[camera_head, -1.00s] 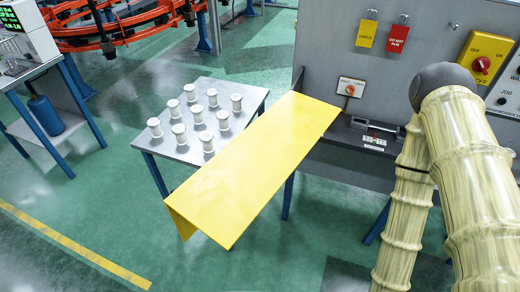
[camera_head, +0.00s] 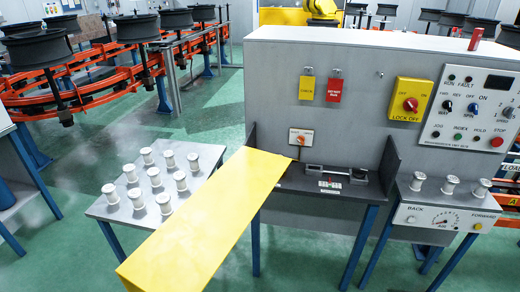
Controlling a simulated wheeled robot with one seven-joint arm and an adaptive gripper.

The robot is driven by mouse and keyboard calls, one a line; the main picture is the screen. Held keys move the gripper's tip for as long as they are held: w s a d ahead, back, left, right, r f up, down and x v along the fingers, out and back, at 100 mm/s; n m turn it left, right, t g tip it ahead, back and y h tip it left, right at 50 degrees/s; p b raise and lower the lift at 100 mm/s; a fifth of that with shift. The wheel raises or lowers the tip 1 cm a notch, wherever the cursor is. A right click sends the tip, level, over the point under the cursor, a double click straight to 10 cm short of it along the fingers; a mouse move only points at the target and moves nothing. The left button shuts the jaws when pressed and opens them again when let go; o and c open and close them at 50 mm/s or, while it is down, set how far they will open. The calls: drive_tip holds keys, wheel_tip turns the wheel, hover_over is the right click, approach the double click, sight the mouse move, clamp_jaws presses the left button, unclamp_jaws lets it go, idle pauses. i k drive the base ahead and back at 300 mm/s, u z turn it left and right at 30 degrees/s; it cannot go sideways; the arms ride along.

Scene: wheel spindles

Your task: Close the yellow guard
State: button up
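The yellow guard (camera_head: 205,222) is a long flat panel. Its far end meets the front of the grey machine at the left edge of the work bay, and it sticks out toward me and down to the left. The bay's dark bench (camera_head: 318,188) lies uncovered to its right, with a small metal fixture (camera_head: 338,174) on it. The guard's near end runs to the bottom of the view. My gripper and arm are not in view.
A grey table (camera_head: 110,210) with several white spools stands left of the guard. A side shelf (camera_head: 440,195) with 3 spools and a dial panel is at the right. The machine's upright panel (camera_head: 275,95) carries switches and tags. Green floor (camera_head: 310,270) shows in front of the bay.

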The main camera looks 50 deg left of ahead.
sight(184, 255)
drive_tip(key=z, duration=1.6)
drive_tip(key=k, duration=2.3)
drive_tip(key=u, duration=1.85)
drive_tip(key=k, duration=0.65)
drive_tip(key=u, duration=0.4)
drive_tip(key=i, duration=0.3)
